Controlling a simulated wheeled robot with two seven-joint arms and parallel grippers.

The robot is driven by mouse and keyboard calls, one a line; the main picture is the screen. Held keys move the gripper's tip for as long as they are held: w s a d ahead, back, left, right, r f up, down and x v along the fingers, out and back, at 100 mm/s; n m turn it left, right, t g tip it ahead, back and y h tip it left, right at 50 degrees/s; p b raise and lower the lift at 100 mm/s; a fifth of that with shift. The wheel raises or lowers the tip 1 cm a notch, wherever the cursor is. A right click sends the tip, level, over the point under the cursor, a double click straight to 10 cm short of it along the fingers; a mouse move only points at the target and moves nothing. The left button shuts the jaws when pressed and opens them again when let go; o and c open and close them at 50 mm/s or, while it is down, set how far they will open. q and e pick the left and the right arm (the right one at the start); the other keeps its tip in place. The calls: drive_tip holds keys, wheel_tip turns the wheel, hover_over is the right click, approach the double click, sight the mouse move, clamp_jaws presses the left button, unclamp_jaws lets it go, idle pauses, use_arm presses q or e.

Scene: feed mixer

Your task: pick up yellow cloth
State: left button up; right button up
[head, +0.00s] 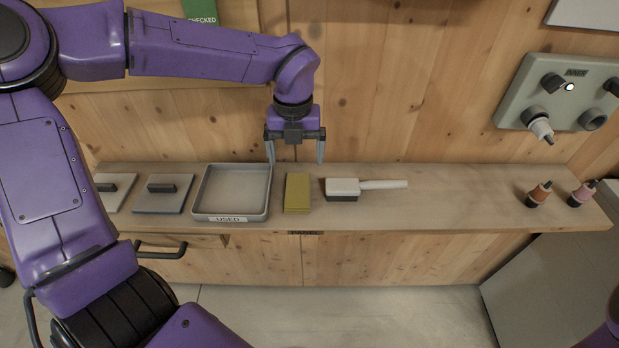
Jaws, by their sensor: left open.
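The yellow cloth (297,194) lies folded flat on the wooden shelf, between the grey tray and a white-handled brush. My left gripper (296,160) is open and empty, with its fingers pointing down. In the picture its fingertips are just above the far end of the cloth, one to each side. I cannot tell the exact height of the fingertips, and no contact with the cloth shows. My right gripper is not in view.
The tray labelled USED (228,218) stands left of the cloth and looks empty. The brush (362,187) lies to the right. Two grey plates with dark handles are far left. Two small plugs (540,194) stand far right, below a wall panel (561,92). The shelf's right middle is clear.

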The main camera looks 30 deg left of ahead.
sight(298, 189)
use_arm(q)
drive_tip(key=f, duration=0.1)
drive_tip(key=s+f, duration=0.1)
drive_tip(key=f, duration=0.1)
drive_tip(key=shift+s, duration=0.1)
drive_tip(key=f, duration=0.1)
drive_tip(key=f+p, duration=0.1)
drive_tip(key=f, duration=0.1)
drive_tip(key=f+p, duration=0.1)
drive_tip(key=f, duration=0.1)
drive_tip(key=shift+w+d+f, duration=0.2)
drive_tip(key=shift+w+d, duration=0.1)
drive_tip(key=shift+w, duration=0.1)
drive_tip(key=shift+s+f, duration=0.1)
drive_tip(key=shift+f, duration=0.3)
drive_tip(key=shift+s+a+f, duration=0.1)
drive_tip(key=c, duration=1.1)
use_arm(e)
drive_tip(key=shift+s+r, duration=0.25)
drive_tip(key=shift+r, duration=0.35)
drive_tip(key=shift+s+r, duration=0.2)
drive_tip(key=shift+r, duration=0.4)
